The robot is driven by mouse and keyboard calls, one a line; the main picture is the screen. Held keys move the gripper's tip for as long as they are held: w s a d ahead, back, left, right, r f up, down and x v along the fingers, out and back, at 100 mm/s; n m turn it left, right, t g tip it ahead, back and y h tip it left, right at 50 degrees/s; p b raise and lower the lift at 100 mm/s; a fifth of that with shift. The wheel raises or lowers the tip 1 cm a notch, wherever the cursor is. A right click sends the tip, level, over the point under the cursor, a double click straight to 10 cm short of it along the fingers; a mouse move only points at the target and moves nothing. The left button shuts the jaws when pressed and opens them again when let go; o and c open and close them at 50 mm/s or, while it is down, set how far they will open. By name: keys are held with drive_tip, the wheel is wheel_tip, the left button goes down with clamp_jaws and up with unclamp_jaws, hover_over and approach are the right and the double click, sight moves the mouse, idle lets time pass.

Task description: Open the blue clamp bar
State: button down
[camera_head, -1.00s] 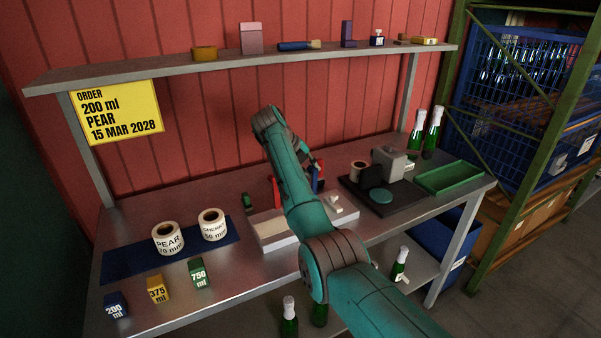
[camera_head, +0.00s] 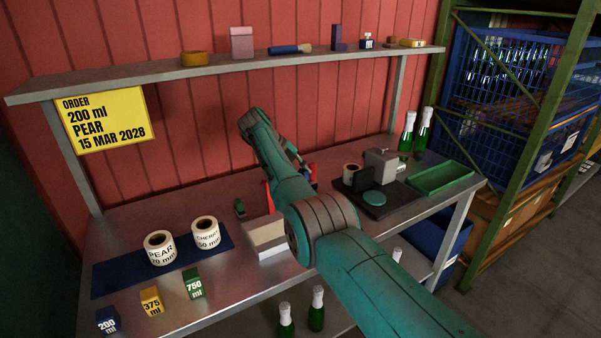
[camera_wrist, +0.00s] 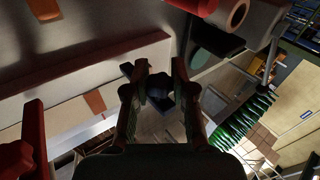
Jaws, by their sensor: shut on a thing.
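My gripper (camera_wrist: 160,75) has its two fingers on either side of a dark blue knob-like piece (camera_wrist: 158,88) in the wrist view, which looks like part of the blue clamp bar. The fingers are shut on it. Much of the bar is hidden by the fingers and shadow, so its angle is hard to tell. In the head view my arm covers most of the clamp fixture. Its pale base (camera_head: 268,236) shows left of my arm, with a red part (camera_head: 267,197) above it. My fingertips are mostly hidden there.
A black stand with a grey device (camera_head: 381,160) and a green tray (camera_head: 441,178) are to the right. Two green bottles (camera_head: 414,140) stand behind them. Label rolls (camera_head: 159,248) lie on a blue mat (camera_head: 115,276) at left. A shelf (camera_head: 215,70) hangs above.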

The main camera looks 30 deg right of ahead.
drive_tip(key=shift+f, duration=0.1)
drive_tip(key=c, duration=0.9)
unclamp_jaws()
drive_tip(key=shift+c, duration=0.2)
drive_tip(key=v, duration=1.2)
